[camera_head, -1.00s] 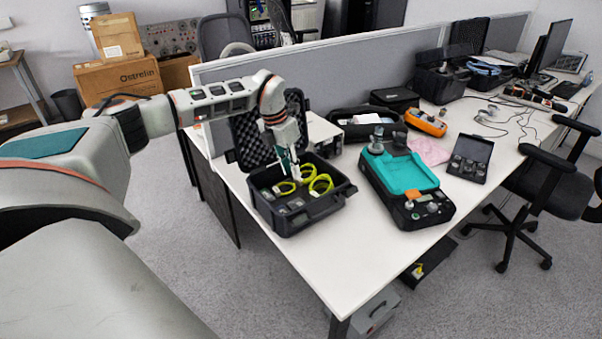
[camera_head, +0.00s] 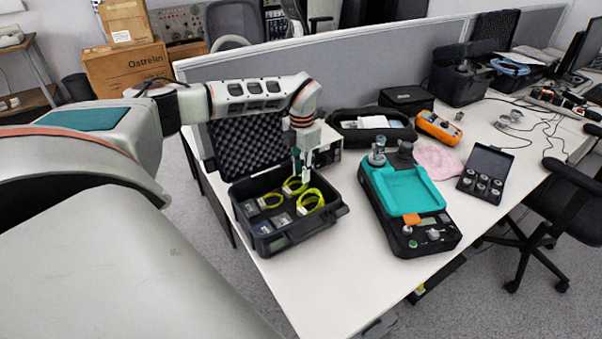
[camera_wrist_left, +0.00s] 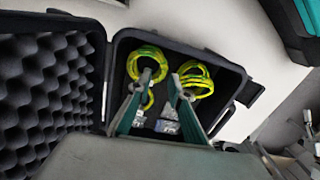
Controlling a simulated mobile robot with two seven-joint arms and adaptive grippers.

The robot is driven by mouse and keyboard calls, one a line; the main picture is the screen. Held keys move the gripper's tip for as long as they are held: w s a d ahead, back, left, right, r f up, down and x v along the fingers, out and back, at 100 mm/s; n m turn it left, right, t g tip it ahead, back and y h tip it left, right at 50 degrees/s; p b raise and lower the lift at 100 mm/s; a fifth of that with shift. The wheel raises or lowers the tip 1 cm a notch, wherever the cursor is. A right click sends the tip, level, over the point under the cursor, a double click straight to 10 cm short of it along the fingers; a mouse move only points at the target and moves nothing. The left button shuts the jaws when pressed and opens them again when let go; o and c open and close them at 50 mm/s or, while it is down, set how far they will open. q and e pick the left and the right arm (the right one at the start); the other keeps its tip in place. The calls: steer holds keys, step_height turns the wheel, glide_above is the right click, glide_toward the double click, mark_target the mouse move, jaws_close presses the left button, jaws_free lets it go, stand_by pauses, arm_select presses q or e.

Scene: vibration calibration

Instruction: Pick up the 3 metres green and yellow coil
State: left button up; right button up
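Three green and yellow coils lie in an open black case: one at the left (camera_head: 269,201), one at the back (camera_head: 289,188), one at the right (camera_head: 318,199). No lengths are readable, so I cannot tell which is 3 metres. The wrist view shows a ring-shaped coil (camera_wrist_left: 147,56), a stacked coil (camera_wrist_left: 201,82) and a partly hidden one (camera_wrist_left: 149,100). My left gripper (camera_head: 303,176) points down over the back right of the case. Its fingers (camera_wrist_left: 154,84) are apart, with nothing visible gripped between them. My right gripper is out of view.
The case (camera_head: 296,240) stands on a white table (camera_head: 330,275), its foam-lined lid (camera_head: 246,142) raised behind. Small blocks share the case. A black and teal device (camera_head: 408,190) stands to the right. A grey partition (camera_head: 370,70) runs behind. The table's front is clear.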

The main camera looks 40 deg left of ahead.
mark_target(302, 190)
arm_select(q)
steer(key=shift+s+f, duration=0.2)
steer(key=shift+f, duration=0.3)
step_height(302, 190, down, 6)
steer(key=shift+w+d+r, duration=0.1)
steer(key=shift+w, duration=0.05)
jaws_close()
